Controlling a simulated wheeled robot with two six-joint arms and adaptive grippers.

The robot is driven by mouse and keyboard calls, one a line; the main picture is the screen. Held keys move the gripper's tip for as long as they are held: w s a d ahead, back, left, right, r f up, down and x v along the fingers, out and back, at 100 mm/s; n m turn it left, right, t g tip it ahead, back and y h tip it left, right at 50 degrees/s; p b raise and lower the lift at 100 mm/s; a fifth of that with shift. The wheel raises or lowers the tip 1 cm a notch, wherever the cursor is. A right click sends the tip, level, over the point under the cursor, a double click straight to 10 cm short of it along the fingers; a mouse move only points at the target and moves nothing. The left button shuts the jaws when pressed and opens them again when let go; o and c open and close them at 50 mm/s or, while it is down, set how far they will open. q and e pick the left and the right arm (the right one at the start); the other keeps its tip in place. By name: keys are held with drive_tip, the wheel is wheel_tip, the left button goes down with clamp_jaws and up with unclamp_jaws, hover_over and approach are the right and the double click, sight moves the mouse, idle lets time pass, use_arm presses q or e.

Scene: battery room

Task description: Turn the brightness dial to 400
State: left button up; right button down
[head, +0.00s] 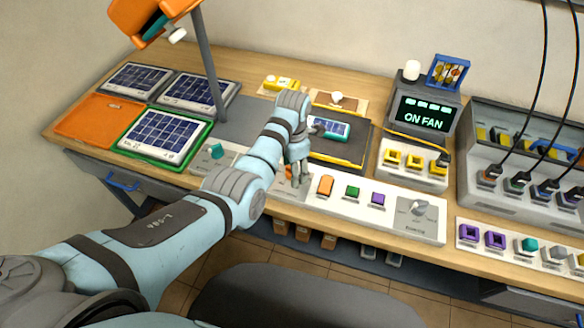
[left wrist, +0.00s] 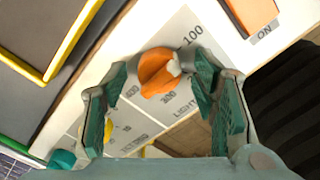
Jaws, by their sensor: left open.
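The orange dial (left wrist: 158,73) sits on a white panel with printed numbers in the left wrist view. A white mark shows on the dial's right side. A "100" label is printed up and right of it, and a "300" label below it; other print is too small or partly covered to read surely. My left gripper (left wrist: 160,105) is open, with its teal finger pads on either side of the dial and visible gaps between. In the head view my left gripper (head: 297,177) is low over the white control strip (head: 300,192) and mostly hides the dial. My right gripper is not in view.
An orange button (head: 325,185), a green button (head: 352,191), a purple button (head: 377,198) and a grey dial (head: 417,208) line the strip to the right. A teal knob (head: 216,151) is to the left. A display (head: 424,115) reads "ON FAN". A lamp post (head: 209,65) stands behind.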

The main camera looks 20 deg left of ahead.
use_arm(q)
drive_tip(key=shift+a, duration=0.1)
drive_tip(key=c, duration=1.2)
